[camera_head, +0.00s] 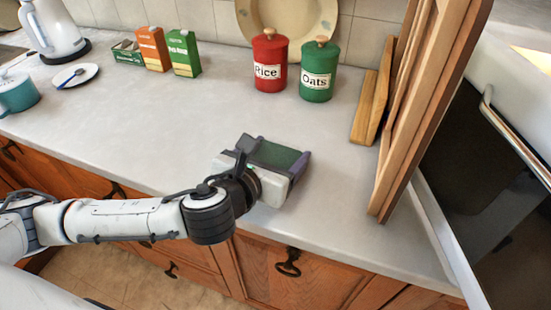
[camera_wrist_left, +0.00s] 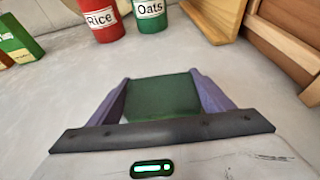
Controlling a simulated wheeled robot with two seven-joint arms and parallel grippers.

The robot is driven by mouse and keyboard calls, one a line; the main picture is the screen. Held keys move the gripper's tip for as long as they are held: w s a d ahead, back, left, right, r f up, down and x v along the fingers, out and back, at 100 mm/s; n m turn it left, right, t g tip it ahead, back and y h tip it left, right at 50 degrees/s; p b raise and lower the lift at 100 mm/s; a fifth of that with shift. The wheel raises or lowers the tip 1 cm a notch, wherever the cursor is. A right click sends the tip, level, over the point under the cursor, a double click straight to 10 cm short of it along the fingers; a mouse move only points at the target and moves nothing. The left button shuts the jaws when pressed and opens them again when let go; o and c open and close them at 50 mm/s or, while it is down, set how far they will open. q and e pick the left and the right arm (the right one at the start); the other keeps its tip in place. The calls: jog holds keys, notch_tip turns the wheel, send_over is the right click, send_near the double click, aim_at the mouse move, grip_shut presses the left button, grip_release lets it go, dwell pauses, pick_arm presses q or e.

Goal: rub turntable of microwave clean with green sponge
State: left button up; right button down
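The green sponge (camera_head: 277,155) is between the two fingers of my left gripper (camera_head: 276,160), over the counter near its front edge. In the left wrist view the sponge (camera_wrist_left: 162,98) fills the gap between the purple-grey fingers, and both fingers appear to touch its sides. I cannot tell whether the sponge rests on the counter or is just above it. The microwave (camera_head: 480,165), white with a dark front and a metal handle, stands at the right edge. Its turntable is not visible. My right gripper is not in view.
Wooden boards (camera_head: 425,105) lean upright between the gripper and the microwave. A red Rice canister (camera_head: 269,62) and a green Oats canister (camera_head: 318,72) stand at the back. The counter's middle is clear.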

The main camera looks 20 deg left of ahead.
aim_at(278, 150)
pick_arm(q)
jog(key=shift+c, duration=0.8)
jog(key=shift+r, duration=0.2)
notch_tip(278, 150, up, 10)
jog(key=shift+f+p, duration=0.15)
jog(key=shift+p, duration=0.75)
jog(key=o, duration=0.4)
jog(key=c, duration=0.4)
jog(key=shift+o, duration=0.2)
